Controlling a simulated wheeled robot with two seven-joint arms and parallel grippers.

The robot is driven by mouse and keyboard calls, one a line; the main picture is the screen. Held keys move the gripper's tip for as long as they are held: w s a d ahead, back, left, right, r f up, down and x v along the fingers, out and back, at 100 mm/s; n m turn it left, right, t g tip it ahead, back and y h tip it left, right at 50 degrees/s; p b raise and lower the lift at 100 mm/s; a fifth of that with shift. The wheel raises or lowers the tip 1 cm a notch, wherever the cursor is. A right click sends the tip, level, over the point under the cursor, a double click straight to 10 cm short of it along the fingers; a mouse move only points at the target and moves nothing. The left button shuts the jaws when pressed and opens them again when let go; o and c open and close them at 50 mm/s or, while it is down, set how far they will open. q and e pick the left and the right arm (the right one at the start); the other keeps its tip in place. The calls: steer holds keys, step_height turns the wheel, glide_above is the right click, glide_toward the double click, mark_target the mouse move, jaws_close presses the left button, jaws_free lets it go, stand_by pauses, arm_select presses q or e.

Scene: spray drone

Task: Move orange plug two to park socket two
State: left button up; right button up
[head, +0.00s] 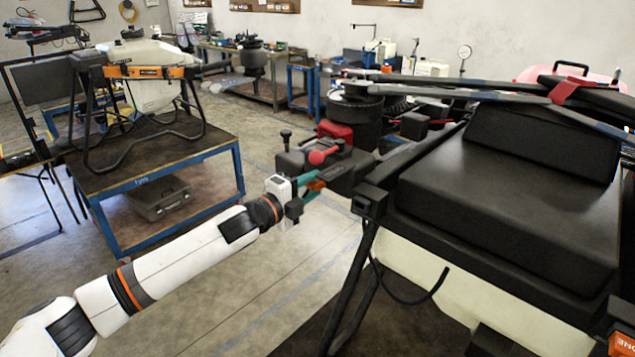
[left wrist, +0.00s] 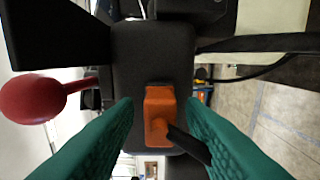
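An orange plug (left wrist: 158,112) sits against a dark block (left wrist: 152,60) in the left wrist view, with a short black piece sticking out at its lower right. My left gripper (head: 316,181) has its teal fingers pointing at the dark block on the drone's arm side in the head view. The fingers are open, one on each side of the plug, with gaps visible in the left wrist view. Orange also shows between the fingers in the head view. I cannot pick out park socket two. My right gripper is not in view.
A red ball knob (head: 317,158) stands close to the left gripper. The large black drone body (head: 510,190) with folded arms fills the right. A blue-framed cart (head: 160,185) bearing a white tank (head: 150,75) stands at left. Floor is open between them.

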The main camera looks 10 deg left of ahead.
arm_select(q)
jaws_close()
steer(key=shift+s+a, duration=0.1)
steer(key=shift+s, duration=0.05)
steer(key=shift+p+v, duration=0.35)
steer(key=shift+v, duration=2.55)
